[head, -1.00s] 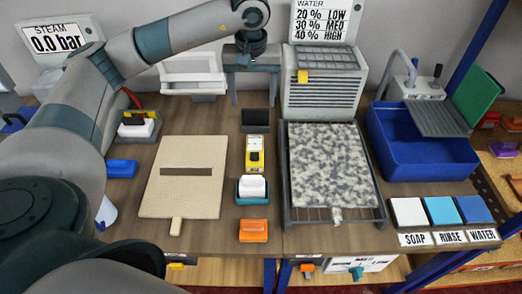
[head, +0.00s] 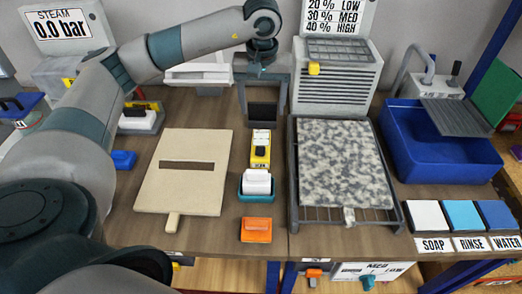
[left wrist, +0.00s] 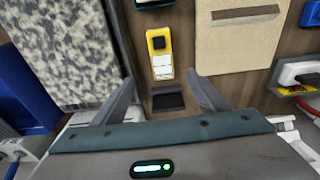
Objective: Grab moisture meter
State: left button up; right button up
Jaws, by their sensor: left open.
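The moisture meter (head: 260,148) is a small yellow tool with a black and white face. It lies on the brown table between the beige board and the speckled rug piece, and shows in the left wrist view (left wrist: 159,45). My left gripper (head: 263,108) is open and empty, fingers pointing down behind the meter. In the left wrist view its fingertips (left wrist: 160,80) stand apart, either side of the line to the meter and not touching it. A dark rectangular piece (head: 262,114) shows between the fingers. My right gripper is not in view.
A teal holder with a white block (head: 257,185) and an orange block (head: 256,230) stand in front of the meter. The beige board (head: 182,195) is left; the speckled rug piece (head: 345,165) on its rack is right. A grey slatted unit (head: 338,85) stands right of the gripper.

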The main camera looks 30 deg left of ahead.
pick_arm(q)
jog(key=p, duration=0.5)
send_over(261, 144)
jog(key=f, duration=1.1)
jog(key=shift+d+f, duration=0.2)
jog(key=shift+f, duration=0.35)
jog(key=shift+a+f+p, duration=0.1)
jog(key=shift+f+p, duration=0.3)
jog(key=shift+p, duration=0.1)
notch_tip(261, 144, down, 4)
jog(key=shift+a+r+p, duration=0.15)
jog(key=shift+p, duration=1)
jog(key=shift+w+f, duration=0.1)
jog(key=shift+f, duration=0.25)
jog(key=shift+c, duration=0.3)
